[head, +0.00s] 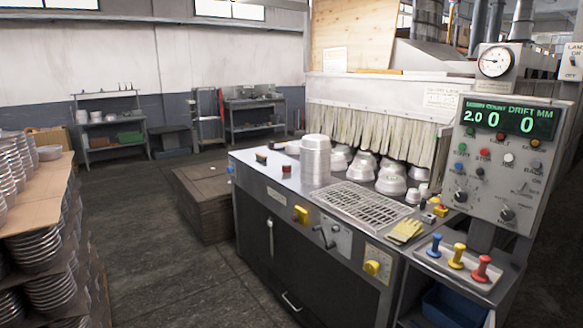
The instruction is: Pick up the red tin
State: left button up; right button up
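I cannot make out a clear red tin in the head view. The red thing nearest to me is a small red knob-topped piece (481,268), upright at the right end of a light tray (429,256). A yellow one (457,256) and a blue one (435,246) of similar shape stand to its left in a row. A stack of plain silver tins (315,160) stands upright on the metal bench. Neither of my grippers is in view.
The metal bench (262,164) carries several upturned silver pans (391,180), a grate (362,207) and yellow gloves (405,231). A control panel (505,165) rises at right. Stacked pans (38,248) fill a rack at left. The floor (165,265) between is clear.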

aim_at(286, 166)
jog(key=i+j+z, duration=0.25)
jog(key=i, duration=0.3)
jog(key=i+j+z, duration=0.25)
jog(key=i+j, duration=0.25)
